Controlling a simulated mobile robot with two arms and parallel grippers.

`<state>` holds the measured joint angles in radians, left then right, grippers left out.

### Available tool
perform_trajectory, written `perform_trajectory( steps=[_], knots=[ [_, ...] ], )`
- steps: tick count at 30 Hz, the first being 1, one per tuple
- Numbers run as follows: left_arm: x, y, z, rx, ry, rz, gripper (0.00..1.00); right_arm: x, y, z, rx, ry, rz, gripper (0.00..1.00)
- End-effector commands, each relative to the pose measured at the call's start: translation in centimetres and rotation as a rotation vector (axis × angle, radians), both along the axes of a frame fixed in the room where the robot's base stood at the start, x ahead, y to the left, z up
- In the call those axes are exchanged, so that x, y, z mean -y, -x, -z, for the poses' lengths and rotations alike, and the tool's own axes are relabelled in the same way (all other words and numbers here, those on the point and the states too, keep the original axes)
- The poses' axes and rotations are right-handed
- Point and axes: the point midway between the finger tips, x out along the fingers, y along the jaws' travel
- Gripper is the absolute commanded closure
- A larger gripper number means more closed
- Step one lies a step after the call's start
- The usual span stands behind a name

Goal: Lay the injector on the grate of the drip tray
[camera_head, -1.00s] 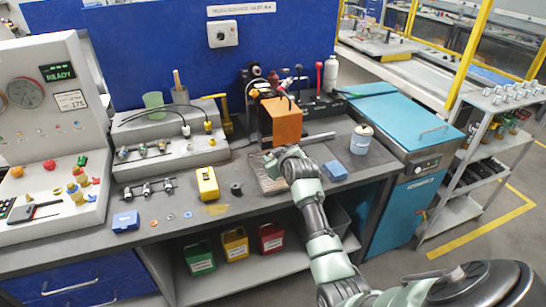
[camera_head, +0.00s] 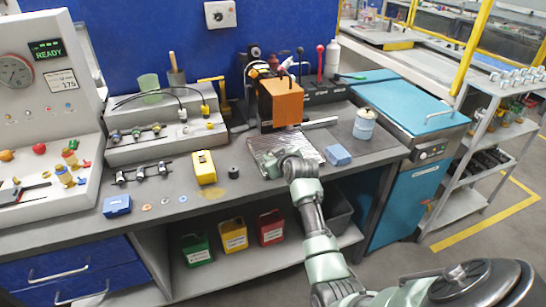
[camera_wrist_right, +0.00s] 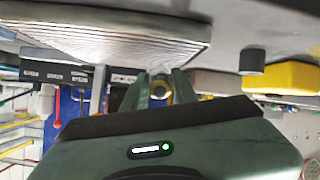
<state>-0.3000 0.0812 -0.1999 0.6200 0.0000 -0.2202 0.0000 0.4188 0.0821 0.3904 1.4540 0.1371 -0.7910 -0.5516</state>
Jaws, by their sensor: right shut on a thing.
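The drip tray's ribbed metal grate (camera_head: 306,143) lies on the bench in front of the orange block. It also fills the upper left of the wrist view (camera_wrist_right: 120,38). My right gripper (camera_head: 270,163) is low at the grate's front part and hides some of it. In the wrist view its fingers (camera_wrist_right: 158,92) are shut on the injector, of which only a small brassy round end (camera_wrist_right: 159,88) shows between them. The rest of the injector is hidden, and I cannot tell whether it touches the grate. My left gripper is not in view.
An orange block machine (camera_head: 281,103) stands behind the grate. A blue box (camera_head: 338,154) and a white-blue jar (camera_head: 364,124) are to its right. A small black cylinder (camera_head: 234,172) and a yellow block (camera_head: 204,167) are to its left.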

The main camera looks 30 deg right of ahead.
Motion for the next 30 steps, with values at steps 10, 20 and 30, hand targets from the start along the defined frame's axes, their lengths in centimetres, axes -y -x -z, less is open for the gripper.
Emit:
perform_trajectory(
  steps=[10,20,30],
  knots=[
    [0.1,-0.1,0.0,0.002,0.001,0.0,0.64,0.0,0.0,-0.1,0.001,0.001,0.001,1.0],
    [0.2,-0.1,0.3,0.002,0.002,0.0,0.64,0.0,0.0,0.6,0.001,0.001,0.0,1.0],
    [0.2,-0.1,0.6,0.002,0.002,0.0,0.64,0.0,0.0,1.3,0.001,0.001,0.001,1.0]
  ],
)
